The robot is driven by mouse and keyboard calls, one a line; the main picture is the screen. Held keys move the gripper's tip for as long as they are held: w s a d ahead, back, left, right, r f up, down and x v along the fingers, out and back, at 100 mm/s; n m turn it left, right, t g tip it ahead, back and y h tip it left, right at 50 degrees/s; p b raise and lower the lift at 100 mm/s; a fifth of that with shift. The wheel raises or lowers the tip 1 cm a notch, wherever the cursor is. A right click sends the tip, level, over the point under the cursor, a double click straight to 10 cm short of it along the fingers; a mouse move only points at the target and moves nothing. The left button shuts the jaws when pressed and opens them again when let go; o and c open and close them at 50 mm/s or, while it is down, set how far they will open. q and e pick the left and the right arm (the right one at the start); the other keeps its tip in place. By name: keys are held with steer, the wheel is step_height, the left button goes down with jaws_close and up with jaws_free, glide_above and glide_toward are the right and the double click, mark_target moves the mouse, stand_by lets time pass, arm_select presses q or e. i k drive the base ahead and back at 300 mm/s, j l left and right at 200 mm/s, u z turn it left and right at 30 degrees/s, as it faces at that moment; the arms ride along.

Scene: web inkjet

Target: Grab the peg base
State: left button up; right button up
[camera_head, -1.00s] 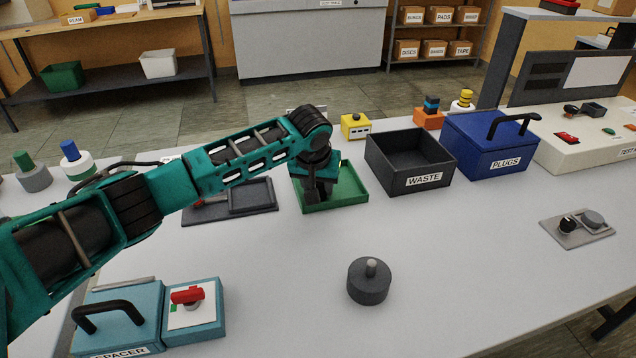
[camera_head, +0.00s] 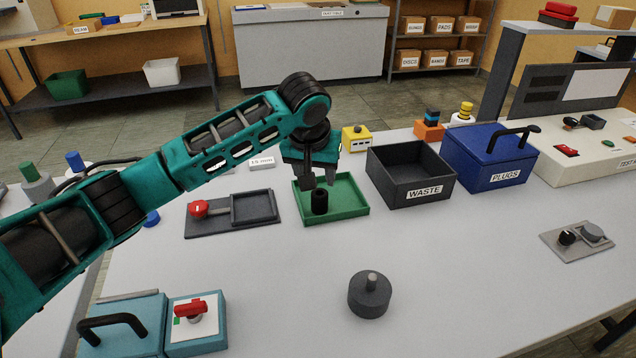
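A dark grey round base with a short light peg on top (camera_head: 370,294) stands upright on the table, front centre; I take it as the peg base. My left gripper (camera_head: 319,180) points down over the green tray (camera_head: 350,212), behind and left of the peg base and well apart from it. Its two fingers look spread, with nothing clearly between them. A black hollow cylinder (camera_head: 320,203) stands in the tray just below the fingertips. My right gripper is not in view.
A black WASTE bin (camera_head: 424,193) and a blue PLUGS box (camera_head: 489,158) stand behind right. A dark fixture with a red knob (camera_head: 232,214) lies left of the tray. Teal boxes (camera_head: 137,322) are front left. The table around the peg base is clear.

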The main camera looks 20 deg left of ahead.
mark_target(368, 294)
steer(key=k, duration=1.5)
